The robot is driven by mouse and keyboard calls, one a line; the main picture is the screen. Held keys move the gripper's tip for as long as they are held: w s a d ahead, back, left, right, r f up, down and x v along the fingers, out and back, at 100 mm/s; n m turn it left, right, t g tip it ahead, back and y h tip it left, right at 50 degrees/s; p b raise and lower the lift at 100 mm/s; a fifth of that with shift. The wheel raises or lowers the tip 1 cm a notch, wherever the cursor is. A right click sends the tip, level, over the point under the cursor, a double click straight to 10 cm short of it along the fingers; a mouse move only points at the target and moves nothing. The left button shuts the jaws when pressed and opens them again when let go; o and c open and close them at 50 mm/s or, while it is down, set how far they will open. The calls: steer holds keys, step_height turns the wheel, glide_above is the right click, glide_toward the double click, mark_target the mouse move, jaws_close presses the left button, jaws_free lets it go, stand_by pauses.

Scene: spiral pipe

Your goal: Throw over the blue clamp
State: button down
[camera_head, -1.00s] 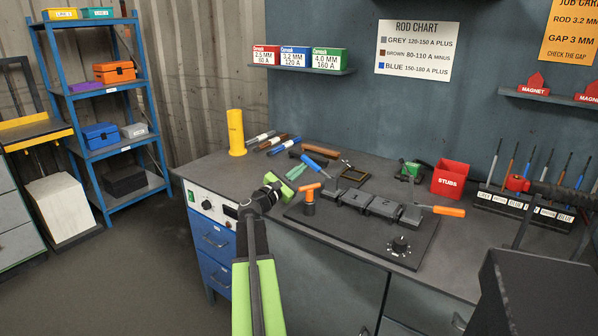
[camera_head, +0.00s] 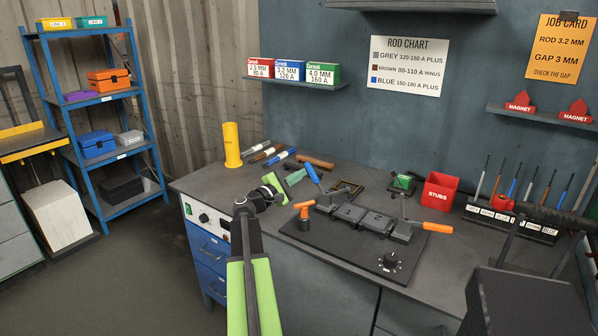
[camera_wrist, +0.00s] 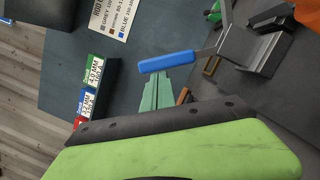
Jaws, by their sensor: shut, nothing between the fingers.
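The blue clamp's handle (camera_head: 313,173) rises steeply, leaning left, from the far left end of the grey clamp fixture on the bench. In the wrist view the blue handle (camera_wrist: 167,61) lies just beyond my fingertips, with its grey lever running right to a metal bracket (camera_wrist: 262,50). My gripper (camera_head: 297,176) is to the left of the handle, close to it. In the wrist view its pale green fingers (camera_wrist: 155,88) are together and empty, their tips near or against the handle's underside; contact cannot be told.
An orange T-handle (camera_head: 304,208) stands at the plate's left, and an orange lever (camera_head: 437,227) lies to the right. A dial (camera_head: 390,261) is at the front. A red stubs bin (camera_head: 440,192), a yellow cylinder (camera_head: 232,145) and several rods lie around the back.

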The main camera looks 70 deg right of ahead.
mark_target(309, 169)
steer(key=s+r+m+p, duration=0.2)
steer(key=m, duration=0.1)
steer(key=shift+a+r+y+p, duration=0.2)
steer(key=shift+a+y+p, duration=0.1)
steer(key=shift+y+p, duration=0.1)
steer(key=m+p, duration=0.1)
steer(key=s+r+m+p, duration=0.1)
steer(key=shift+s+a+m+y, duration=0.2)
steer(key=shift+s+m+y, duration=0.1)
steer(key=shift+s+a+r+m+p, duration=0.15)
steer(key=shift+s+m+p, duration=0.25)
steer(key=shift+s, duration=0.45)
steer(key=shift+s, duration=0.15)
steer(key=shift+a, duration=0.15)
